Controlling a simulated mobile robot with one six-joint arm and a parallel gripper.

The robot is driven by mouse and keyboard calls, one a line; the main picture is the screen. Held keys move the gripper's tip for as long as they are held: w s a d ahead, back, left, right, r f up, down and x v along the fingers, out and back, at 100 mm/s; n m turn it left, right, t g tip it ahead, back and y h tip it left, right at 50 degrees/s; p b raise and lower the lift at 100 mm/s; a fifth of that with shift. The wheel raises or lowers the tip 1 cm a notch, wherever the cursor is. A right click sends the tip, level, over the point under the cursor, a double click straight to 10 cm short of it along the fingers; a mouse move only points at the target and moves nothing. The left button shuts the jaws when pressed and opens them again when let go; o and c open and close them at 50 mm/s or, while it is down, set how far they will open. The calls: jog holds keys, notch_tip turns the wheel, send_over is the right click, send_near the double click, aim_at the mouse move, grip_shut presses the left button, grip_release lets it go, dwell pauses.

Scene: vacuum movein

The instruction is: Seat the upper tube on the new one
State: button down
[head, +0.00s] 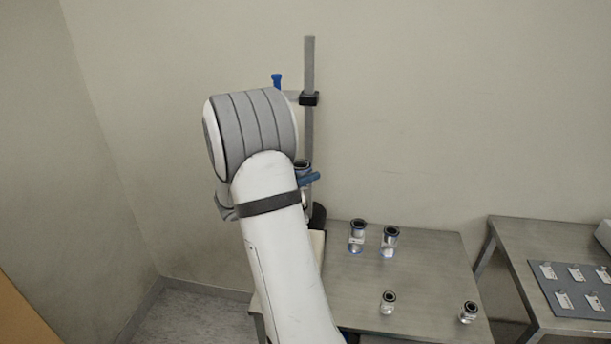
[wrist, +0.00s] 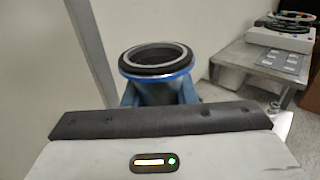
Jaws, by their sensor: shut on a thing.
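My gripper (wrist: 159,92) has a blue finger on each side of an upright open tube with a black top ring and a blue band (wrist: 157,62). The fingers are shut on this tube. In the head view my arm hides most of the gripper, and only the black top (head: 302,166) of the tube and a blue finger show past it. Above, a small blue part (head: 277,80) stands near a black clamp (head: 309,98) on a vertical post (head: 309,60). What hangs below that part is hidden by my arm. The held tube's lower end is hidden too.
The metal table (head: 430,280) bears two larger fittings (head: 357,236) (head: 390,241) and two smaller ones (head: 387,302) (head: 468,312). A second table (head: 520,235) to the right has a grey mat (head: 545,290) with several pale cards. The post stands close beside my gripper.

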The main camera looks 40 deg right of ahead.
jog(key=shift+f+b, duration=0.4)
jog(key=shift+f, duration=0.15)
dwell(0.5)
dwell(0.4)
jog(key=c, duration=1.1)
grip_release()
jog(key=shift+a, duration=0.1)
jog(key=a+b, duration=0.1)
jog(key=a, duration=0.6)
jog(key=shift+w+a, duration=0.3)
